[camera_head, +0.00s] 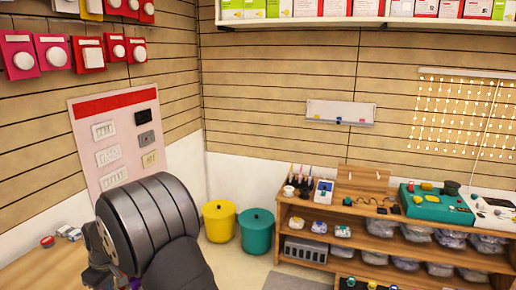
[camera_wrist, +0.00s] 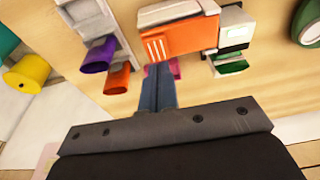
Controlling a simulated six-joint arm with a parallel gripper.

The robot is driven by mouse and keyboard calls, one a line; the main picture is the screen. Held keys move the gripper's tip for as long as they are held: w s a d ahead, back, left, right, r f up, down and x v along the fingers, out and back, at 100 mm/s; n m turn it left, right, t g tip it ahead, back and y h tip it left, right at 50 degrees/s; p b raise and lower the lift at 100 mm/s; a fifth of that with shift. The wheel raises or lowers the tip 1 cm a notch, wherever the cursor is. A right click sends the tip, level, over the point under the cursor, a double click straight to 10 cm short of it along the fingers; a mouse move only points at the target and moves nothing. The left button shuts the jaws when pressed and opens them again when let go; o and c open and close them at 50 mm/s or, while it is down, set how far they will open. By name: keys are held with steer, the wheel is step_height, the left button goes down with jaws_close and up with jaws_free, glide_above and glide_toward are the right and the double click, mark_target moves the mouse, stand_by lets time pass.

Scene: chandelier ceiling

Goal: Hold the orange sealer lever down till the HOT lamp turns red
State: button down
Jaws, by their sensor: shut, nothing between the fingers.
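In the wrist view, a block with a broad orange face and white stripes (camera_wrist: 180,38) stands on the wooden surface at the top centre. It looks like the sealer, but I cannot tell which part is its lever. My gripper (camera_wrist: 160,72) is shut and empty, its narrow blue-grey fingers pointing at the near edge of the orange face. I cannot tell whether they touch it. A bit of pink shows beside the fingertips. I cannot make out a HOT lamp or its colour. In the head view, my dark arm hides the sealer and the gripper.
In the wrist view, a purple-ended piece (camera_wrist: 99,55) and a small orange-ended one (camera_wrist: 118,78) stand left of the block. A green-and-white device (camera_wrist: 235,35) stands close on the right, and a green roll (camera_wrist: 308,22) beyond. Yellow (camera_head: 219,222) and teal (camera_head: 257,231) bins stand behind my arm.

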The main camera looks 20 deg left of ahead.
steer(key=shift+w+r, duration=0.15)
steer(key=shift+r, duration=1.75)
steer(key=shift+s+f, duration=0.15)
steer(key=shift+f, duration=1.55)
steer(key=shift+s+f, duration=0.1)
steer(key=shift+f, duration=1.55)
